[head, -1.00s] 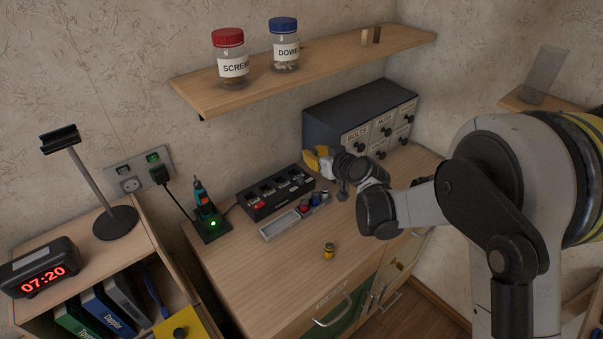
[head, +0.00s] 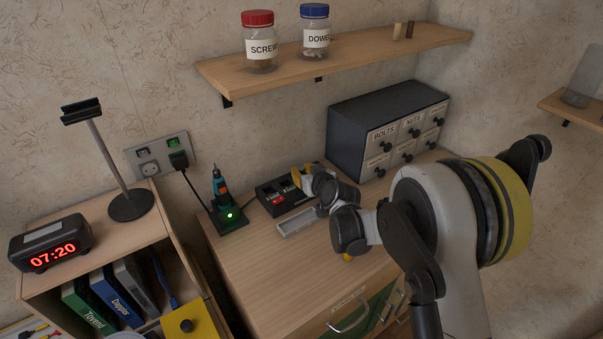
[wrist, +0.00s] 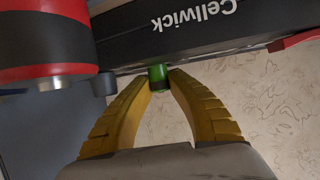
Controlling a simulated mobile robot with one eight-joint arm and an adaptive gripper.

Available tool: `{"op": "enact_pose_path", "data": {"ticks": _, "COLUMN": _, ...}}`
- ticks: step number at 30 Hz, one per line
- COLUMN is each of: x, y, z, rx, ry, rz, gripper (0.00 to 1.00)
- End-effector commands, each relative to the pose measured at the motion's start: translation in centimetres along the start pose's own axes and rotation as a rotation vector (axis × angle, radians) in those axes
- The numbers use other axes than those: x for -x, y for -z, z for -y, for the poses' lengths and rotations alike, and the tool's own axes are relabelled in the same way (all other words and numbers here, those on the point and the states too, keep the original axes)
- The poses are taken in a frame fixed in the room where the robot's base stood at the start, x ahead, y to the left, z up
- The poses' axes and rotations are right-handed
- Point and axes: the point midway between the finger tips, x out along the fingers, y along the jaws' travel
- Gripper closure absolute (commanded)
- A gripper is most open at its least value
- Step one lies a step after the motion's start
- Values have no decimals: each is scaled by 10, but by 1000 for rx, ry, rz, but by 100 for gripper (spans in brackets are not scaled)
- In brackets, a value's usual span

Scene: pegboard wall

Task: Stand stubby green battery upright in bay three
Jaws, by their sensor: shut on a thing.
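My gripper (wrist: 159,78) shows in the wrist view with its yellow fingers shut on the green battery (wrist: 159,79), of which only a short end shows between the tips. The battery is at the edge of the black charger (wrist: 215,28), whose "Cellwick" lettering appears upside down. I cannot tell whether the battery is seated, or in which bay. In the head view the charger (head: 265,193) stands on the desk near the wall, with a red item (head: 278,200) in its left part. My gripper (head: 298,182) is over its right part and hides the bays there.
A grey tray (head: 297,223) lies in front of the charger. A large red-and-black cylinder (wrist: 42,45) is close in the wrist view. A drawer cabinet (head: 370,130) is right, a screwdriver on a green-lit stand (head: 228,214) left. A yellow item (head: 347,257) peeks below my arm.

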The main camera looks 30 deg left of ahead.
Motion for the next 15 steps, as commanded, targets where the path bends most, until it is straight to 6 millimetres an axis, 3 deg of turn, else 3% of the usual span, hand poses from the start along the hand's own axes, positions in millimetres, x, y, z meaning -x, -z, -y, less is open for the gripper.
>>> {"op": "enact_pose_path", "data": {"ticks": 11, "x": -2, "y": -6, "z": 0, "rx": 0, "ry": 0, "rz": 0, "gripper": 100}}
{"op": "enact_pose_path", "data": {"ticks": 12, "x": -2, "y": -6, "z": 0, "rx": 0, "ry": 0, "rz": 0, "gripper": 74}}
{"op": "enact_pose_path", "data": {"ticks": 13, "x": -2, "y": -5, "z": 0, "rx": 0, "ry": 0, "rz": 0, "gripper": 64}}
{"op": "enact_pose_path", "data": {"ticks": 15, "x": -2, "y": -5, "z": 0, "rx": 0, "ry": 0, "rz": 0, "gripper": 61}}
